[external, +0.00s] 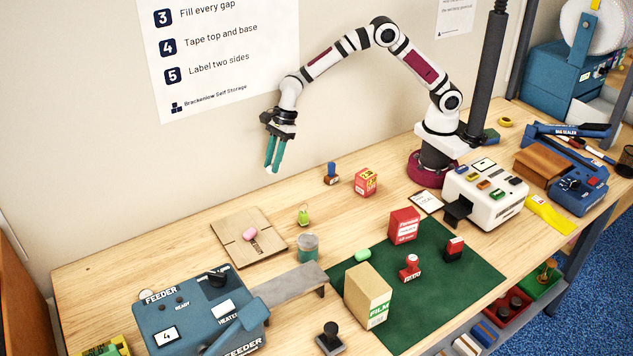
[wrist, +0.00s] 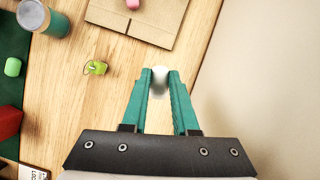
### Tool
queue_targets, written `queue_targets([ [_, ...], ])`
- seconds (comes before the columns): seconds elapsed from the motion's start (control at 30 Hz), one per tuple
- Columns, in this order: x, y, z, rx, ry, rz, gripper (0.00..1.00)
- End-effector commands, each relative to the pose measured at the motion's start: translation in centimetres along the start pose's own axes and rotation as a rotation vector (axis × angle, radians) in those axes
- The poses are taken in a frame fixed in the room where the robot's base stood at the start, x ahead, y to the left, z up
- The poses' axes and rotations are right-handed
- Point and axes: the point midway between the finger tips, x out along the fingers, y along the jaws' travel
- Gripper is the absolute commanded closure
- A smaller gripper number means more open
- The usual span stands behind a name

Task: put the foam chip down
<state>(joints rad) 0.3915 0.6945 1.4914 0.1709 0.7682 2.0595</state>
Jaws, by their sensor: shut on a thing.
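My gripper (external: 273,165) hangs in the air above the back of the wooden table, left of my arm's base, with its teal fingers pointing down. In the wrist view my gripper (wrist: 160,76) is shut on a small whitish foam chip (wrist: 159,84), which sits between the fingertips and is partly hidden by them. A pink foam chip (external: 250,234) lies on a flat cardboard sheet (external: 228,225). A pale green foam chip (external: 363,255) lies on the dark green mat (external: 440,290); it also shows in the wrist view (wrist: 13,67).
Bare wood (external: 300,190) lies below the gripper. A lime key tag (external: 304,215), a teal-banded jar (external: 308,247), a blue-based stamp (external: 331,173) and a red-orange box (external: 366,182) stand nearby. The wall is close behind.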

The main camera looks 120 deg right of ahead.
Motion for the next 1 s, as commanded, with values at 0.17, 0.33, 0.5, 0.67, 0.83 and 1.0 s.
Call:
queue_targets([
  [0.17,0.0,-1.5,0.7,0.182,0.002,-0.075,1.0],
  [0.33,2.7,0.3,2.2,0.21,0.005,-0.085,1.0],
  [0.5,7.2,3.5,4.8,0.209,0.005,-0.084,1.0],
  [0.67,9.7,5.3,6.2,0.212,0.004,-0.085,1.0],
  [0.83,11.6,5.6,5.8,0.214,0.006,-0.085,1.0],
  [1.0,13.8,5.5,4.9,0.213,0.004,-0.086,1.0],
])
